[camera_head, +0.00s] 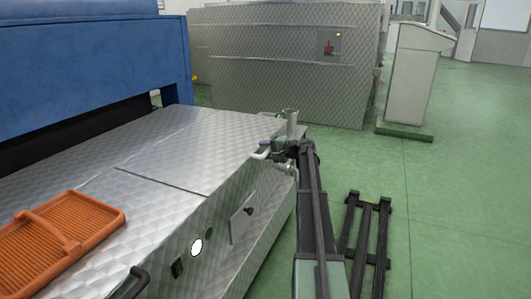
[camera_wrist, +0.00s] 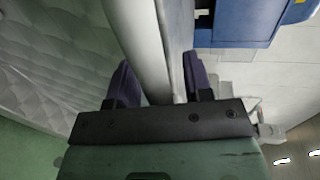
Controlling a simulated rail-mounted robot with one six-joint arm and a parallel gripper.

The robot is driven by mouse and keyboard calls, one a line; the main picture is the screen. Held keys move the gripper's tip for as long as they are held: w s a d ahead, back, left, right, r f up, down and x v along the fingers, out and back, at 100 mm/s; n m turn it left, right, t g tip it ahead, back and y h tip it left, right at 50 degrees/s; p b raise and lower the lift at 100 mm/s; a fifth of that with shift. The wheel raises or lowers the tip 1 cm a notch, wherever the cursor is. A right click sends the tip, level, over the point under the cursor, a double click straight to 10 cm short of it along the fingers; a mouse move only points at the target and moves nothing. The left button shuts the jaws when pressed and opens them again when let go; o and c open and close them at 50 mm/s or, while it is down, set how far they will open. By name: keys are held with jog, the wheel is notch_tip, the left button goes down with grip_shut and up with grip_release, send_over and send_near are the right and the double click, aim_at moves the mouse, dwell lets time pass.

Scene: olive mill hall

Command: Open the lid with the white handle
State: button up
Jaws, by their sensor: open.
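The quilted metal lid (camera_head: 200,145) lies flat and looks closed on the long metal housing. Its white handle (camera_head: 261,153) shows at the lid's right end, partly hidden by my gripper (camera_head: 275,146). In the wrist view, my gripper (camera_wrist: 160,85) has its two dark fingers apart. The white handle (camera_wrist: 140,35) runs between them as a pale bar, closer to the left finger. I cannot tell whether either finger touches it.
A black handle (camera_head: 131,283) marks the nearer lid section, where an orange ribbed tray (camera_head: 50,245) lies. A blue machine (camera_head: 90,50) stands behind on the left. A quilted metal cabinet (camera_head: 270,60) and a grey console (camera_head: 411,75) stand farther back.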

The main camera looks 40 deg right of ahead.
grip_shut()
jog(key=shift+r, duration=0.1)
